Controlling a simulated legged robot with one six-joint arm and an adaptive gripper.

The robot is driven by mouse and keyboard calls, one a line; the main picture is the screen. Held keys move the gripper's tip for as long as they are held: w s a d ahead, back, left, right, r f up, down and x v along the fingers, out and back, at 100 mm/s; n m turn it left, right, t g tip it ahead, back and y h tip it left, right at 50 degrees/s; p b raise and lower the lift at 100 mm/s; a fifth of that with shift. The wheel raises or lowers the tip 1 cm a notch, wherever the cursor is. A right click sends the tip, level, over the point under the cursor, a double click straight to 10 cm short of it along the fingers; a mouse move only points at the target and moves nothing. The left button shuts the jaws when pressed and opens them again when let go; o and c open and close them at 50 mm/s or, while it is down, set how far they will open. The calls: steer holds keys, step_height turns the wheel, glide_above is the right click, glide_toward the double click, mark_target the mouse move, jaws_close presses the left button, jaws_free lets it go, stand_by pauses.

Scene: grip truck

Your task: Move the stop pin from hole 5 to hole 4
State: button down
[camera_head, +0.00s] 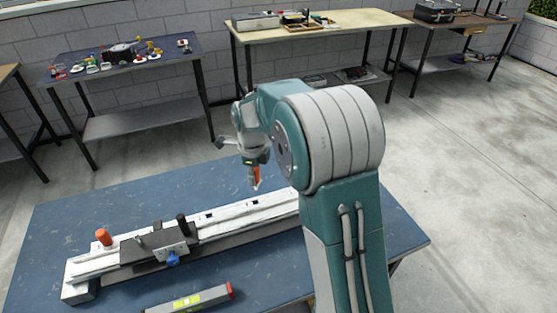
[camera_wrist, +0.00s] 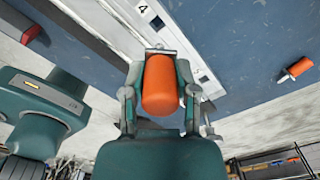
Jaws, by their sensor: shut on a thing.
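My gripper (camera_head: 255,170) is shut on the orange-handled stop pin (camera_wrist: 161,85), which also shows in the head view (camera_head: 256,175). The pin hangs from the gripper with its tip pointing down, seemingly above the light rail (camera_head: 235,218). In the wrist view, the rail's label "4" (camera_wrist: 143,9) and a dark hole beside it (camera_wrist: 157,22) show beyond the pin. Another dark mark (camera_wrist: 204,79) lies on the rail right of the pin; its number is not readable. The pin's lower end is hidden in the wrist view.
A dark carriage (camera_head: 150,247) with a blue knob (camera_head: 172,259) sits on the rail, with an orange knob (camera_head: 103,237) at the left end. A red-tipped grey bar (camera_head: 190,300) lies in front. Another orange-handled pin (camera_wrist: 295,70) lies on the blue table (camera_head: 75,208).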

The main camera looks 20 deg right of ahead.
steer(key=shift+a+f, duration=0.55)
steer(key=shift+f, duration=0.05)
steer(key=shift+d+f, duration=0.5)
steer(key=shift+f, duration=0.4)
steer(key=shift+a+f, duration=0.15)
steer(key=shift+f, duration=1.45)
steer(key=shift+a+f, duration=0.1)
steer(key=shift+f, duration=0.75)
steer(key=shift+c, duration=1.5)
jaws_free()
